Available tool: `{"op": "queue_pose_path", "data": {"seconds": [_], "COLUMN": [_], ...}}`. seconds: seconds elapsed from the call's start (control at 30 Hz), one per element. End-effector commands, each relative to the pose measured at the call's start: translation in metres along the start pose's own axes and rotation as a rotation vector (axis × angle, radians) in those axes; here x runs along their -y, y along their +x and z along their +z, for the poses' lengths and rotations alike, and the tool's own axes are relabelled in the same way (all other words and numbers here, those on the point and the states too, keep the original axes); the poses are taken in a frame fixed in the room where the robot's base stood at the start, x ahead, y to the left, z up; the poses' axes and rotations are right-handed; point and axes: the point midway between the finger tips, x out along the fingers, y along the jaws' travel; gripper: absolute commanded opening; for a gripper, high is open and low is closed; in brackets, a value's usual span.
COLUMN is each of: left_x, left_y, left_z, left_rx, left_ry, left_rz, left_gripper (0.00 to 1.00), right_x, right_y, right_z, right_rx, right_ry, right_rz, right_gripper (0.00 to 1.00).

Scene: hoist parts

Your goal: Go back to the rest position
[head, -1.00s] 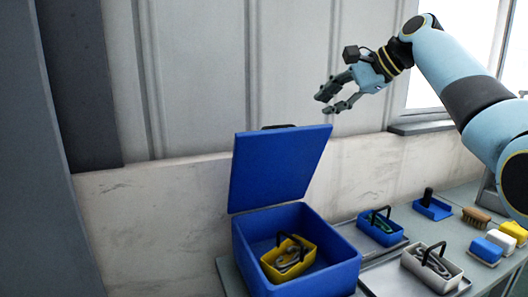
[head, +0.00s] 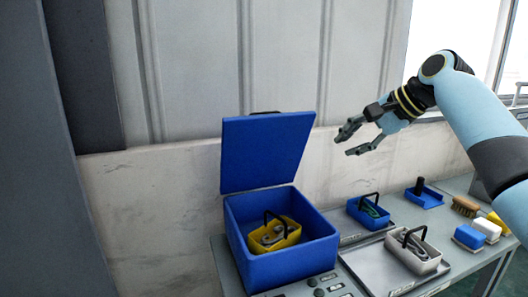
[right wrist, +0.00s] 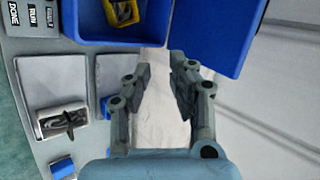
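My right gripper (head: 352,142) is raised above the table, to the right of the blue box's upright lid. Its fingers are apart with nothing between them; in the right wrist view the open fingers (right wrist: 160,82) show against the pale wall. The blue box (head: 285,266) stands on the table with its lid (head: 265,152) open. A yellow basket (head: 274,242) with a dark handle and grey metal parts sits inside it. The box also shows at the top of the right wrist view (right wrist: 120,35). My left gripper is in no view.
A blue basket (head: 368,214) and a white basket (head: 413,253) with parts stand on grey trays. Farther right are a blue dustpan-like holder (head: 424,199), a brush (head: 465,206) and blue, white and yellow blocks (head: 469,237). The wall is behind the table.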

Motion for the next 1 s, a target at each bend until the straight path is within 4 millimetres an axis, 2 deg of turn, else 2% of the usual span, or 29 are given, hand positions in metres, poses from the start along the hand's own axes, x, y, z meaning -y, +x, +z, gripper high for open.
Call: {"op": "queue_pose_path", "data": {"seconds": [0.03, 0.17, 0.27, 0.4, 0.5, 0.6, 0.7, 1.0], "left_x": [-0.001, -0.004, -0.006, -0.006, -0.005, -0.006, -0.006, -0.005], "left_y": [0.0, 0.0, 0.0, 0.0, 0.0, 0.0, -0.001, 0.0], "left_z": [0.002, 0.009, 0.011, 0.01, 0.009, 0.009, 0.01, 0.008], "left_rx": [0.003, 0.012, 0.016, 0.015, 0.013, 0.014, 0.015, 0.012], "left_ry": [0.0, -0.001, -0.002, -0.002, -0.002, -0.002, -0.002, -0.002], "left_rz": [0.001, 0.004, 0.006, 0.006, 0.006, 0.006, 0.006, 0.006], "left_gripper": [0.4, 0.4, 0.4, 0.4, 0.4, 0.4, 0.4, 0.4], "right_x": [-0.021, -0.077, -0.134, -0.233, -0.288, -0.324, -0.348, -0.394], "right_y": [0.006, 0.016, 0.019, 0.005, -0.018, -0.04, -0.06, -0.116], "right_z": [0.005, 0.02, 0.039, 0.082, 0.112, 0.136, 0.155, 0.197], "right_rx": [-0.009, -0.039, -0.062, -0.083, -0.083, -0.073, -0.062, -0.018], "right_ry": [-0.03, -0.137, -0.25, -0.465, -0.61, -0.717, -0.797, -0.974], "right_rz": [0.024, 0.093, 0.167, 0.31, 0.405, 0.476, 0.529, 0.652], "right_gripper": [0.21, 0.21, 0.21, 0.21, 0.21, 0.21, 0.21, 0.21]}}
